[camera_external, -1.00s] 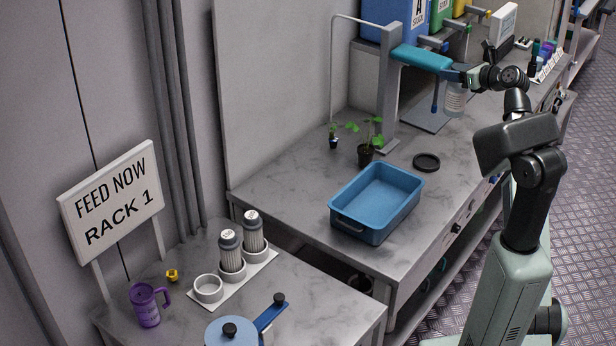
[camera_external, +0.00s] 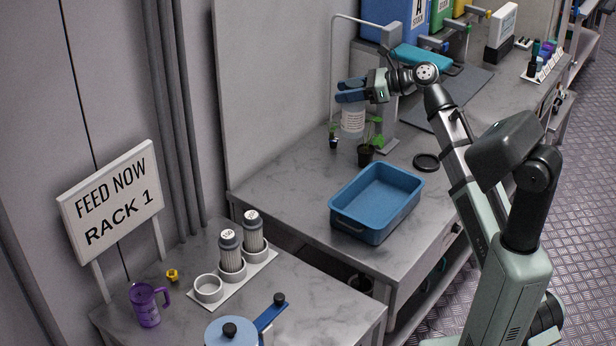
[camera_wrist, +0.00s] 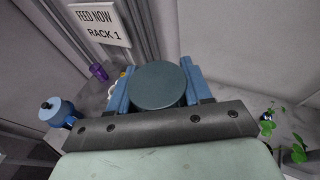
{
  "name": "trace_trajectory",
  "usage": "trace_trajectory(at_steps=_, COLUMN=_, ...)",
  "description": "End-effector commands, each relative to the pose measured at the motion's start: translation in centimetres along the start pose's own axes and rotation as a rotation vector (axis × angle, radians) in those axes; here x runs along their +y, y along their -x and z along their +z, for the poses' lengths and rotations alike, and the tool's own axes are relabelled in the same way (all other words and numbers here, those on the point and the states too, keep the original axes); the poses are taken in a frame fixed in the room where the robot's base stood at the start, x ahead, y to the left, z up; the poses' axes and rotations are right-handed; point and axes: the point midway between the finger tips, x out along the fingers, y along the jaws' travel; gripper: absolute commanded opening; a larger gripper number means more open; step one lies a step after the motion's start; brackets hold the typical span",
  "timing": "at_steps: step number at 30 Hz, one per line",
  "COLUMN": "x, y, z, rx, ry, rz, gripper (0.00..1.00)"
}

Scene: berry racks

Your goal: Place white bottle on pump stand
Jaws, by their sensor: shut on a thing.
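My gripper (camera_external: 352,92) is shut on the white bottle (camera_external: 353,120), a pale bottle with a printed label. It hangs upright, seemingly above the bench near the wall, left of the grey column. In the wrist view its dark round cap (camera_wrist: 160,86) sits between my blue fingers; its body is hidden below. No object is marked as the pump stand. A white holder (camera_external: 259,266) at the front left has an empty round cup (camera_external: 208,289) and two cups bearing grey bottles. A grey column stand (camera_external: 389,110) is at the back.
A blue tray (camera_external: 346,221) sits mid-bench, with small plants (camera_external: 366,152) behind it and a black ring (camera_external: 426,162) to its right. A purple mug (camera_external: 147,305), a blue-handled pot (camera_external: 230,331) and the Rack 1 sign (camera_external: 112,205) are at the front left.

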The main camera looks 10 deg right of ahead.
Motion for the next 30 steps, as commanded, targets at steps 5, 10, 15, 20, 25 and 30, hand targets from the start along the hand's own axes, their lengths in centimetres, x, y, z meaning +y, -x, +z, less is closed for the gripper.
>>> trace_trajectory(at_steps=5, x=4.6, y=-3.9, z=1.5, rx=-0.001, ry=0.037, rz=0.125, gripper=0.00)
trace_trajectory(at_steps=10, x=9.1, y=-6.9, z=2.6, rx=-0.002, ry=0.073, rz=0.239, gripper=0.00)
trace_trajectory(at_steps=15, x=13.9, y=-9.5, z=3.7, rx=-0.003, ry=0.106, rz=0.352, gripper=0.00)
trace_trajectory(at_steps=20, x=18.5, y=-11.6, z=4.6, rx=-0.003, ry=0.139, rz=0.458, gripper=0.00)
trace_trajectory(at_steps=25, x=23.6, y=-13.5, z=5.4, rx=-0.003, ry=0.173, rz=0.571, gripper=0.00)
trace_trajectory(at_steps=30, x=28.4, y=-14.8, z=6.1, rx=-0.004, ry=0.205, rz=0.676, gripper=0.00)
